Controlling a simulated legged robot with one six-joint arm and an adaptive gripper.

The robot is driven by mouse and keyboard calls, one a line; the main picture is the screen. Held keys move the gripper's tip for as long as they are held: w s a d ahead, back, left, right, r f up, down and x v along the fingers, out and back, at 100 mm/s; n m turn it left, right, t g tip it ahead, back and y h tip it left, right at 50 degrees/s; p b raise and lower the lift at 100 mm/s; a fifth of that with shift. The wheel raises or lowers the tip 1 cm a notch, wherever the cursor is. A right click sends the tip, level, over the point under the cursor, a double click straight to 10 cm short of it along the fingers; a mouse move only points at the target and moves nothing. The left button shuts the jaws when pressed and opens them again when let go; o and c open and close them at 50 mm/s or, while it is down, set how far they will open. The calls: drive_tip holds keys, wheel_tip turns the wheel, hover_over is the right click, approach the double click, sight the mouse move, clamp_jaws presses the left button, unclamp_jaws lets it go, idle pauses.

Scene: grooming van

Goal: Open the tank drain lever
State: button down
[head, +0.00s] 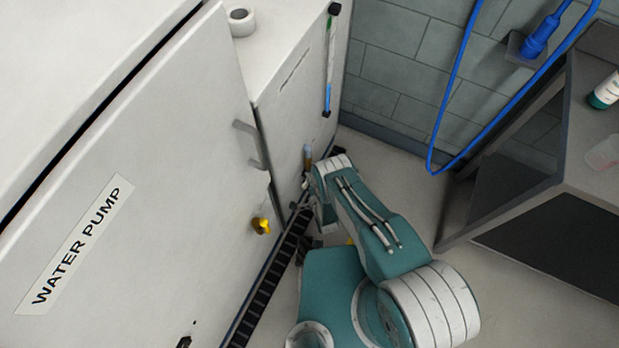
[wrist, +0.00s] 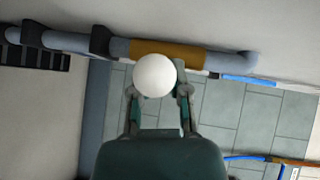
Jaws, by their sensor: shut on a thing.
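A white round knob (wrist: 154,75) sits between the fingertips of my gripper (wrist: 159,92) in the wrist view. The gripper is shut on it. The knob appears to be the end of the drain lever, seen end-on, so any stem behind it is hidden. Behind it runs a grey pipe (wrist: 225,62) with a brass-coloured section (wrist: 165,50). In the head view my arm reaches to the low part of the white cabinet wall, and its own links hide the fingertips and most of the knob's surroundings.
A white cabinet door (head: 150,160) labelled WATER PUMP fills the left. A yellow fitting (head: 261,226) sticks out low on it. A black slotted strip (head: 285,250) runs along the cabinet's foot. A blue hose (head: 452,110) hangs on the tiled wall, and a dark bench (head: 560,215) stands right.

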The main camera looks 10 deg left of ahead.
drive_tip(key=shift+a+r, duration=0.1)
drive_tip(key=shift+w+r+m+g, duration=0.15)
drive_tip(key=shift+r+m+g, duration=0.45)
drive_tip(key=shift+g, duration=0.3)
drive_tip(key=r+m+g, duration=0.1)
drive_tip(key=g, duration=0.1)
drive_tip(key=shift+w+r+m+g, duration=0.3)
drive_tip(key=shift+w+r+m, duration=0.1)
drive_tip(key=shift+w+d+r+m+g, duration=0.35)
drive_tip(key=shift+r+m+g, duration=0.25)
drive_tip(key=shift+g, duration=0.4)
drive_tip(key=shift+w+d+r+m+g+y, duration=0.1)
drive_tip(key=shift+w+r+m+g+y, duration=0.1)
drive_tip(key=shift+w+m+g, duration=0.3)
drive_tip(key=shift+w+d+r+m+g+y, duration=0.1)
drive_tip(key=shift+r+m+g, duration=0.1)
drive_tip(key=shift+g, duration=0.5)
drive_tip(key=c, duration=0.6)
unclamp_jaws()
